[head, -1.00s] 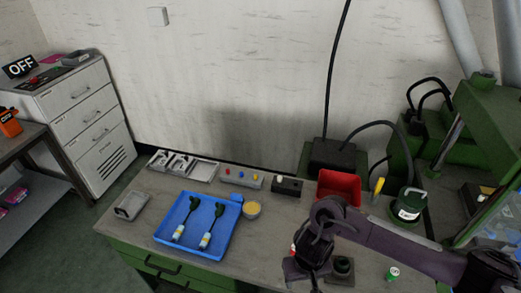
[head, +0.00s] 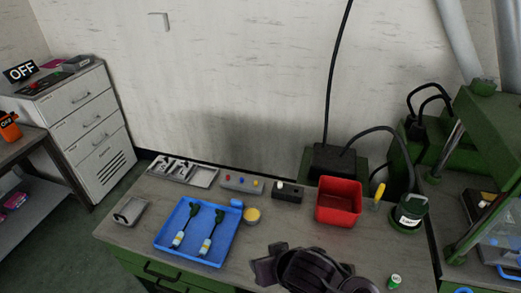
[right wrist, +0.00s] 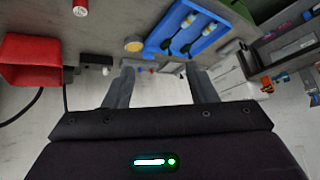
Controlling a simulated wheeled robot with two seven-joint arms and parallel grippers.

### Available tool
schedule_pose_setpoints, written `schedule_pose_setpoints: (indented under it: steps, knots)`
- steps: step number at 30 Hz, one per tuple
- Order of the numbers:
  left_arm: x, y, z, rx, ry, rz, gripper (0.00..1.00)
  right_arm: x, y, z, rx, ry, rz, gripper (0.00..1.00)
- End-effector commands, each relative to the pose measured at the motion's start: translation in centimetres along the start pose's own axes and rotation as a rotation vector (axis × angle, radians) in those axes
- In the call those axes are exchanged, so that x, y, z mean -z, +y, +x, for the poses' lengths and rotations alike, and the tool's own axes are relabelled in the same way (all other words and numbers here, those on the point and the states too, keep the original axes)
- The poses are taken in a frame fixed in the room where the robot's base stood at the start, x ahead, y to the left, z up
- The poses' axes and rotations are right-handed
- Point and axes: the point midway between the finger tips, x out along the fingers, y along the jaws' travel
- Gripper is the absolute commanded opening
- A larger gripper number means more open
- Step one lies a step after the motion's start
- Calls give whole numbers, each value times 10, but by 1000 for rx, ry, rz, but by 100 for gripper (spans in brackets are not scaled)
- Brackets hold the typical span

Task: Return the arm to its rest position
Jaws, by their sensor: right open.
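My right arm is folded low at the bottom of the head view, over the front of the bench (head: 235,187). Its dark right gripper (head: 268,268) points left there. In the right wrist view the right gripper (right wrist: 160,76) has its two grey fingers spread apart with nothing held between them. My left gripper is in neither view.
A blue tray (head: 167,240) holds two dark-and-white parts. A green machine (head: 480,130) is at right.

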Motion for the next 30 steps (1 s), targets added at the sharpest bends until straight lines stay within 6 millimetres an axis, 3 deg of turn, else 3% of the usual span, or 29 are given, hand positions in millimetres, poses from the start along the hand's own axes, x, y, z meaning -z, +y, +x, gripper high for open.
schedule_pose_setpoints:
  steps: [3, 6, 12, 18, 26, 30]
  knots:
    - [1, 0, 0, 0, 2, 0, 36, -20, 40, -21, -85, -54, 39, 52]
    - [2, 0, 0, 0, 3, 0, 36, -38, 67, -36, -138, -108, 55, 52]
    - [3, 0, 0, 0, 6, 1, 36, -77, 107, -65, -207, -223, 81, 52]
    - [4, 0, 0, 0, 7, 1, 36, -117, 134, -95, -244, -337, 103, 52]
    - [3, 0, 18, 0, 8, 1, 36, -152, 147, -20, -237, -356, 96, 52]
    - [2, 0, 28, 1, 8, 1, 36, -179, 155, 23, -234, -370, 97, 52]
